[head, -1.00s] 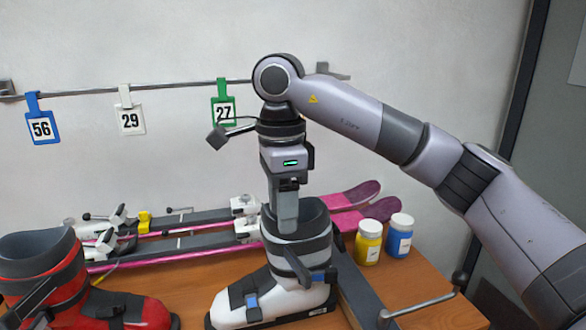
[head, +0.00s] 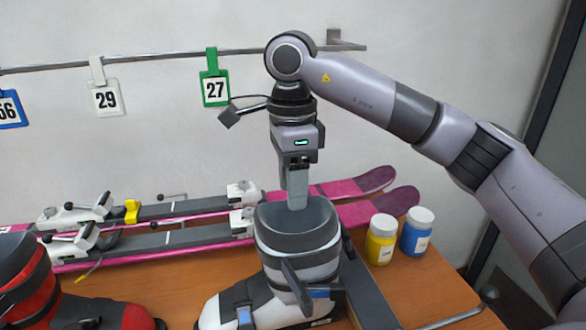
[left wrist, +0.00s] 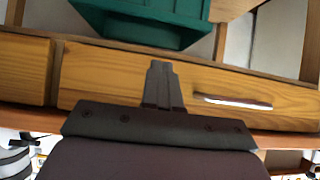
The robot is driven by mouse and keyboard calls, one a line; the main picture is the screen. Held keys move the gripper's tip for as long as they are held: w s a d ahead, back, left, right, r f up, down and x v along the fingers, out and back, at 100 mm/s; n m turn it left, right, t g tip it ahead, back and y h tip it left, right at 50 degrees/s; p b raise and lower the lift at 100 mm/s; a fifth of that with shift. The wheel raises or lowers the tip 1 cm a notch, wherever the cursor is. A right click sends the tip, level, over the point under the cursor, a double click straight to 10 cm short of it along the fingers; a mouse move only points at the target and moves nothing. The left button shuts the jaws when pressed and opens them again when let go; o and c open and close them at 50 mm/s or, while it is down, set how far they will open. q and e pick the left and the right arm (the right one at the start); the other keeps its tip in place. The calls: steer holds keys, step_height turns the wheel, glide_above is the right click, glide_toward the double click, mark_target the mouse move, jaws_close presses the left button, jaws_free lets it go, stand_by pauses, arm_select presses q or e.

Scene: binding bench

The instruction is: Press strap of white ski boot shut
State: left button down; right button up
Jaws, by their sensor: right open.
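The white ski boot (head: 271,313) stands on the bench at the bottom middle of the head view, its toe cut off by the frame. A lower blue buckle (head: 243,316) shows on the instep. My right gripper (head: 297,206) points down, open and empty, its tips over the cuff opening in the picture; contact cannot be told. In the left wrist view, my left gripper (left wrist: 163,85) shows as a dark shape before a drawer; its opening is unclear.
A red ski boot (head: 25,275) stands at the left. Pink and grey skis (head: 190,235) lie behind the boots. A yellow jar (head: 380,242) and a blue jar (head: 417,232) stand right of the white boot. Number tags hang from a rail (head: 160,58). A green container (left wrist: 140,20) shows in the left wrist view.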

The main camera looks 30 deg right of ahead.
steer(key=shift+f, duration=2.45)
jaws_close()
